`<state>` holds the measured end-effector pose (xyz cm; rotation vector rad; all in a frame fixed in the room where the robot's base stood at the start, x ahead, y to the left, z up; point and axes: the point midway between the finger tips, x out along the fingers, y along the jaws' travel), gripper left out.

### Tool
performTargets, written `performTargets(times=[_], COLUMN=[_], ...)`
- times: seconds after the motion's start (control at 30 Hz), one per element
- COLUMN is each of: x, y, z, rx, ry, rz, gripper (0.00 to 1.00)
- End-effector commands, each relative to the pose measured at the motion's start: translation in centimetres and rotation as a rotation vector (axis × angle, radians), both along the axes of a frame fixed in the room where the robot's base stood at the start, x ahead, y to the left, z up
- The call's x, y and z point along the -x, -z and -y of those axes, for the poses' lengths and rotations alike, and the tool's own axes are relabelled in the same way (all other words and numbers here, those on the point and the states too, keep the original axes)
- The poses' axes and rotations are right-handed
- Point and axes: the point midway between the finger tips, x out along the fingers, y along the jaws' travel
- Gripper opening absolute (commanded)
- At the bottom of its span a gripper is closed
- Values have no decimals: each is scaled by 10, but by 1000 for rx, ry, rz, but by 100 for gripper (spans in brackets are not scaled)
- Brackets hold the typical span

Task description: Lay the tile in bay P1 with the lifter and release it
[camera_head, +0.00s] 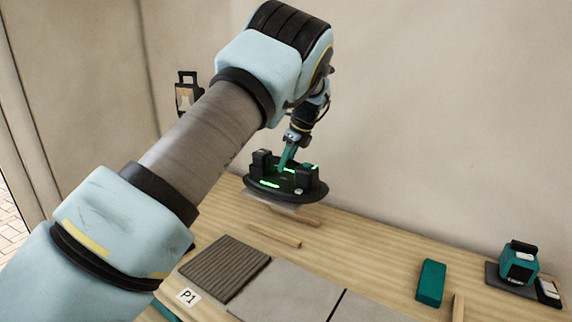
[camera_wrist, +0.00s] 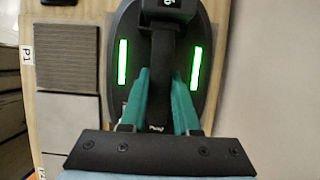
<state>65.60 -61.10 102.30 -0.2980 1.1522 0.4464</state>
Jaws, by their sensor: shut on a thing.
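My gripper (camera_head: 287,160) is shut on the handle of the black oval lifter (camera_head: 262,192), which has lit green strips. In the wrist view my teal fingers (camera_wrist: 160,85) close on the handle, and the lifter (camera_wrist: 143,60) fills the middle. A pale thin edge, seemingly the tile (camera_head: 285,206), shows under the lifter in the head view; most of it is hidden. I cannot tell its gap to the bench. The bed (camera_wrist: 67,57) is left of the lifter in the wrist view.
Flat grey tiles (camera_head: 285,288) lie right of the bay. Wooden strips (camera_head: 275,236) lie between bay and lifter. A teal block (camera_head: 431,282), a wood piece (camera_head: 458,307) and a teal device (camera_head: 518,262) are at right. The wall stands behind the bench.

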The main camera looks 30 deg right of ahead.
Motion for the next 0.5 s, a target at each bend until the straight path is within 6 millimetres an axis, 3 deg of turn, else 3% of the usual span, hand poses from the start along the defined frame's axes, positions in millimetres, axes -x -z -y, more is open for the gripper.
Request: performTargets(times=[0.03, 0.5], x=[-1, -1], y=[-9, -30], z=[0, 1], rx=[3, 3], ry=[1, 1], rz=[5, 5], gripper=[0, 0])
